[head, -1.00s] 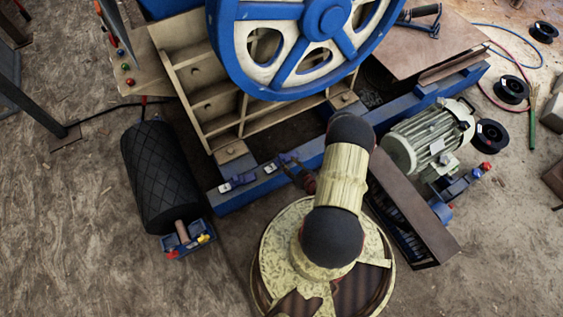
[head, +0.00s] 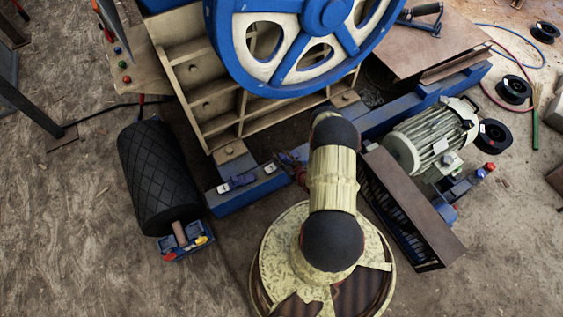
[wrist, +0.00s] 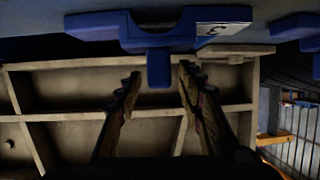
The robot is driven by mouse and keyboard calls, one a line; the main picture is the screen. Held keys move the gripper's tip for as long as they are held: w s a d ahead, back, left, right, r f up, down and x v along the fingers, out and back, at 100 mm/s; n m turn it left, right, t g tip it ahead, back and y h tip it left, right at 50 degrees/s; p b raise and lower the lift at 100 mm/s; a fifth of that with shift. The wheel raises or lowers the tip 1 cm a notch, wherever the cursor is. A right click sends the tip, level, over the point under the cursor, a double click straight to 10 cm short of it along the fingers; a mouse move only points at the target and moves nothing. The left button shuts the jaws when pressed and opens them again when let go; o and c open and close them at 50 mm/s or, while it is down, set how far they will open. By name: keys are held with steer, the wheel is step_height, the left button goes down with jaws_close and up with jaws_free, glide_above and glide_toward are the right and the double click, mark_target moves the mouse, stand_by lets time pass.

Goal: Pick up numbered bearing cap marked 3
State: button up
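In the wrist view a blue bearing cap (wrist: 120,32) with a white label reading an upside-down 3 lies across the top, its stem pointing down. My gripper (wrist: 159,74) is open, with one finger on each side of the stem; I see gaps between stem and fingers. In the head view my gripper (head: 284,161) is over the blue beam (head: 236,199), beside two small blue caps with white labels, a left one (head: 236,183) and a right one (head: 270,169). Their numbers are too small to read there. My gripper and arm hide the beam around the fingertips.
Another blue part (wrist: 296,27) is at the wrist view's upper right. The ribbed cream frame (head: 205,105) and blue flywheel (head: 240,75) rise behind the beam. A black roller (head: 158,175) lies left, a motor (head: 430,135) right. Bare floor is at lower left.

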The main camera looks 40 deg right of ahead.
jaws_close()
stand_by(1.0)
